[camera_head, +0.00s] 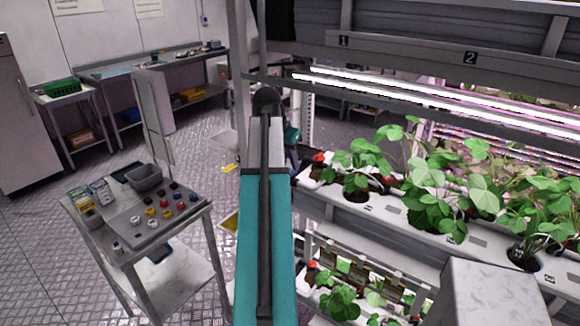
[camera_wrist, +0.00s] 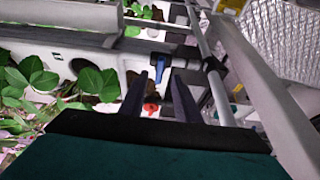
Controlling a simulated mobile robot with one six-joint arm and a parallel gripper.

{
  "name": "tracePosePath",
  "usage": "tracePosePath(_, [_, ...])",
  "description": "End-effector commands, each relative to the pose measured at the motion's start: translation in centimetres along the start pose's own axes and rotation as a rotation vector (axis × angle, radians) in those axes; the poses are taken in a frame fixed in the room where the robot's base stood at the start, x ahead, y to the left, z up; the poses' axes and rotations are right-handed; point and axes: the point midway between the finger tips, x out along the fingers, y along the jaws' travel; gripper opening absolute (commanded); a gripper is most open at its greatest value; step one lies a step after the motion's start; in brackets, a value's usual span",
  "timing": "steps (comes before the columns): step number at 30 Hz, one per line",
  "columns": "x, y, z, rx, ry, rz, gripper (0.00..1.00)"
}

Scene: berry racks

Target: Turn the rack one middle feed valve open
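In the wrist view, a blue lever (camera_wrist: 160,68) on a dark fitting (camera_wrist: 187,53) sits beside a grey upright pipe (camera_wrist: 213,75); it looks like a feed valve. My gripper (camera_wrist: 158,83) is open, its two dark fingers apart, pointing toward the lever with nothing visibly held. The lever shows near the gap between the fingertips; I cannot tell whether it touches them. A small red piece (camera_wrist: 151,108) shows between the fingers. In the head view, my arm hides the gripper and the valve. Rack one (camera_head: 360,214) stands at the right, with a "1" label above.
Leafy plants (camera_head: 440,190) fill the rack trays. A grey post (camera_wrist: 268,85) stands close on the right in the wrist view. A cart (camera_head: 150,236) with colored knobs stands at the left of the head view. Free floor (camera_head: 50,240) lies left of the cart.

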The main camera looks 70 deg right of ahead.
Motion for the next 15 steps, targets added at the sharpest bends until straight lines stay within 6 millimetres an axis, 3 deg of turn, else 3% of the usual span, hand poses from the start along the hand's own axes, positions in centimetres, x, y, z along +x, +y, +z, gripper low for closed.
tracePosePath(9, [2.7, 0.0, 0.0, 0.000, 0.000, 0.000, 0.30])
tracePosePath(15, [3.5, 0.0, 0.0, 0.000, 0.000, 0.000, 0.30])
